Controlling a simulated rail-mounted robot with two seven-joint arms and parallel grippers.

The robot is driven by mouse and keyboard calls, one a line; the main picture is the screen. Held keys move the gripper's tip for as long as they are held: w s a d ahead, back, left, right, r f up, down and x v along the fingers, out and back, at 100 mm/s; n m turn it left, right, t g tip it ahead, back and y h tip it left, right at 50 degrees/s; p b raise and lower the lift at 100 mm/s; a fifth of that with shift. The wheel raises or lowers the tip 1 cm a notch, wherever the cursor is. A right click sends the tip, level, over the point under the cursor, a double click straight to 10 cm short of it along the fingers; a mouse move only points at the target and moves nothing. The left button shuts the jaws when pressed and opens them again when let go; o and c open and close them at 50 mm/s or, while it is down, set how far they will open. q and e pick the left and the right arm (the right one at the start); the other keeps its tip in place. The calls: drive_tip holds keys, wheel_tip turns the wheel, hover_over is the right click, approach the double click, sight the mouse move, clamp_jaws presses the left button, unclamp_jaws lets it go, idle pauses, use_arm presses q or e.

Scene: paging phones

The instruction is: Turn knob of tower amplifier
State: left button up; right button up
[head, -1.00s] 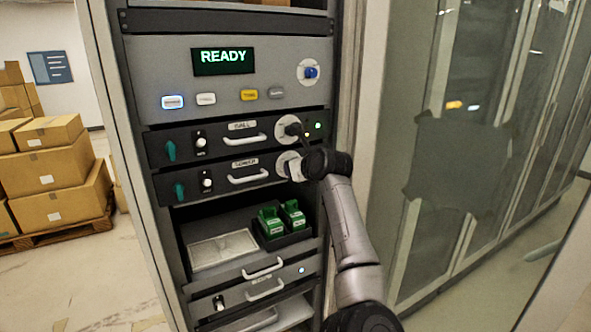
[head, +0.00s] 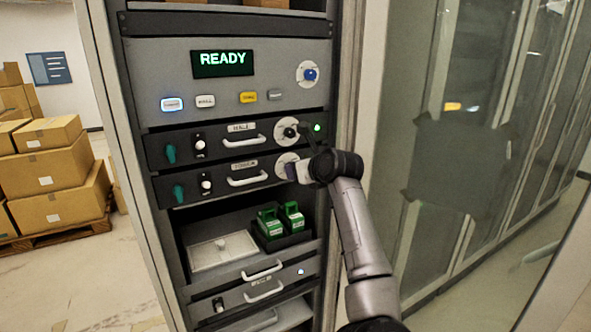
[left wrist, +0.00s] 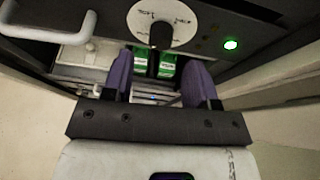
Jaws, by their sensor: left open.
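The tower amplifier (head: 222,183) is the lower of two black rack units, with a white handle, a teal switch and a round white dial (head: 284,160) at its right end. In the left wrist view the white dial (left wrist: 185,20) carries a black knob (left wrist: 160,36). My left gripper (head: 296,172) is in front of this dial in the head view and hides part of it. In the left wrist view my left gripper (left wrist: 160,76) is open, its purple fingers on either side of the knob's line. Contact with the knob cannot be told. My right gripper is not in view.
The similar upper amplifier (head: 218,146) sits just above, with a green light (head: 317,127). A panel reading READY (head: 223,63) is higher up. Below is an open shelf with green blocks (head: 270,222). A glass-doored cabinet (head: 470,150) stands at right, boxes (head: 55,180) at left.

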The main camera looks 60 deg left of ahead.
use_arm(q)
drive_tip(key=v, duration=1)
drive_tip(key=shift+p, duration=0.4)
